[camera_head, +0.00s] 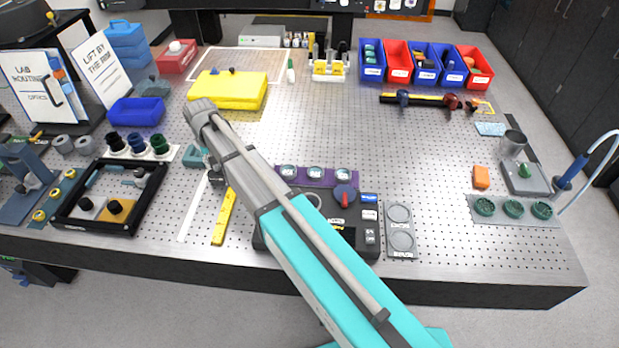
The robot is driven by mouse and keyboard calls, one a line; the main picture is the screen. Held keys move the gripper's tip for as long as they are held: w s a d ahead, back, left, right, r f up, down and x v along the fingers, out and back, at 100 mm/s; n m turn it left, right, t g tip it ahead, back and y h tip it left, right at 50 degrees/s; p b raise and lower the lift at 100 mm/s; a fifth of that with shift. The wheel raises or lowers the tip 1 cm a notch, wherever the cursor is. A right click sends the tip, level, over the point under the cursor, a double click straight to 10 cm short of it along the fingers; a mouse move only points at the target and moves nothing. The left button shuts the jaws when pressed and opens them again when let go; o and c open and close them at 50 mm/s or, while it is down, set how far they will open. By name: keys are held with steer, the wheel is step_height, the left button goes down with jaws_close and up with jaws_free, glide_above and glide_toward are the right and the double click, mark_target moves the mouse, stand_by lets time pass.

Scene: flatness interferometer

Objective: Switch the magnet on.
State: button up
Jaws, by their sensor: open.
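I cannot make out for certain which thing is the magnet. A dark box (362,238) stands at the front middle, partly hidden behind my arm. A dark blue and red knob (345,194) sits on its top; its setting is too small to read. My arm reaches from the bottom right to the left middle of the table. My gripper (213,168) shows only as small dark parts beside the arm, left of the box and apart from it. It is open, and its fingertips are mostly hidden. A small teal piece (195,156) lies close by.
A yellow case (229,91) is behind my wrist, a yellow bar (224,217) in front. A black-framed tray (73,225) stands at left. A grey two-ring plate (401,246) is right of the box. Several coloured bins (398,77) line the back. The right-centre table is clear.

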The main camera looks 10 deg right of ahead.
steer(key=n, duration=0.5)
steer(key=shift+n, duration=0.3)
steer(key=n, duration=0.6)
step_height(320, 180, up, 14)
steer(key=p, duration=1.4)
steer(key=s+d+f+m+b, duration=0.3)
steer(key=s+d+m, duration=0.1)
steer(key=d, duration=0.4)
steer(key=s+d+f+m+b, duration=0.3)
steer(key=s+d+m, duration=0.1)
steer(key=s+d, duration=0.3)
steer(key=s+d+f+m+b, duration=0.3)
steer(key=s+d+m, duration=0.1)
steer(key=d, duration=0.5)
steer(key=shift+s+d+f, duration=0.1)
steer(key=shift+s+d, duration=0.1)
steer(key=shift+s, duration=0.6)
steer(key=shift+s+d+f+m, duration=0.15)
steer(key=shift+s+d+m, duration=0.15)
steer(key=shift+s+d, duration=0.25)
steer(key=shift+s+d+f+m+b, duration=0.3)
steer(key=shift+s+d+b, duration=0.1)
steer(key=shift+s, duration=0.15)
steer(key=shift+s+d+f+m+b, duration=0.15)
steer(key=shift+s+d+m+b, duration=0.2)
steer(key=shift+s, duration=0.15)
steer(key=shift+w, duration=0.1)
